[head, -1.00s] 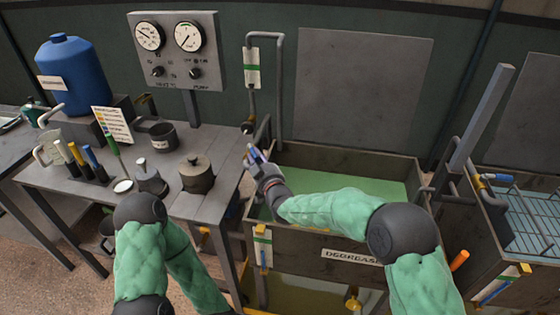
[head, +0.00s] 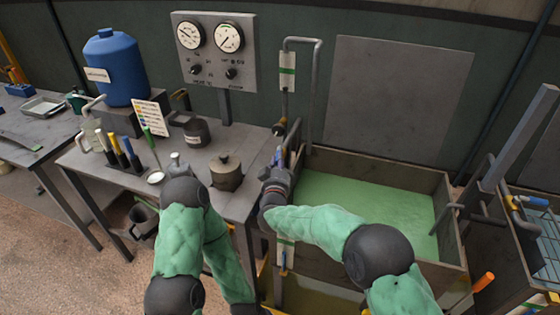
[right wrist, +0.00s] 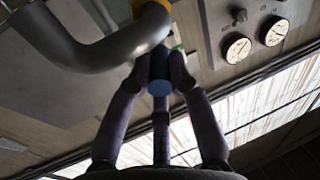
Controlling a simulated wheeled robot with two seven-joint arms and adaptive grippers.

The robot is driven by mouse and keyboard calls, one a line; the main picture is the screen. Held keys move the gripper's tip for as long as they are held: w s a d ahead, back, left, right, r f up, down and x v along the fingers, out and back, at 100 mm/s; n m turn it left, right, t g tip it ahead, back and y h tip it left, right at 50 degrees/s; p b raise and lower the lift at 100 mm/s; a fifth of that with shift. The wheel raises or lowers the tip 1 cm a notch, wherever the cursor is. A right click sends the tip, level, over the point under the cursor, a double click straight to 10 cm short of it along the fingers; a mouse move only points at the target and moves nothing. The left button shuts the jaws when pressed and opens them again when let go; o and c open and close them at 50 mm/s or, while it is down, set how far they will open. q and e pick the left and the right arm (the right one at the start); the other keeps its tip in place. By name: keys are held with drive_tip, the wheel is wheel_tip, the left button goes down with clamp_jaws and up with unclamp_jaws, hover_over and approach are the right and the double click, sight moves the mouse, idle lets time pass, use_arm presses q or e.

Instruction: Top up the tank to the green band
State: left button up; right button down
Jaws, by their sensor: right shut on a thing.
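The degreaser tank (head: 452,195) stands right of centre in the head view, with pale green liquid (head: 365,205) inside below its rim. A gauge plate (head: 285,256) on its front is partly hidden by my right arm. A grey pipe (head: 319,80) with a brass fitting (head: 280,127) comes down at its back left corner. My right gripper (head: 279,158) is beside that corner. In the right wrist view its fingers (right wrist: 160,78) are shut on a blue handle (right wrist: 159,88), close by a grey bent pipe (right wrist: 110,52) with a yellow collar.
A bench (head: 110,165) on the left holds a blue drum (head: 122,70), a dark pot (head: 226,175), bottles and tools. A gauge panel (head: 214,50) stands behind it. A second tank with a wire rack (head: 540,230) stands at the far right.

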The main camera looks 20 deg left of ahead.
drive_tip(key=shift+s+f, duration=0.1)
drive_tip(key=shift+f, duration=0.4)
drive_tip(key=c, duration=1.3)
unclamp_jaws()
drive_tip(key=shift+o, duration=0.9)
drive_tip(key=shift+r, duration=0.1)
drive_tip(key=shift+s, duration=0.1)
drive_tip(key=s+d, duration=0.2)
drive_tip(key=s, duration=0.9)
drive_tip(key=shift+s+r, duration=0.25)
drive_tip(key=shift+s, duration=0.05)
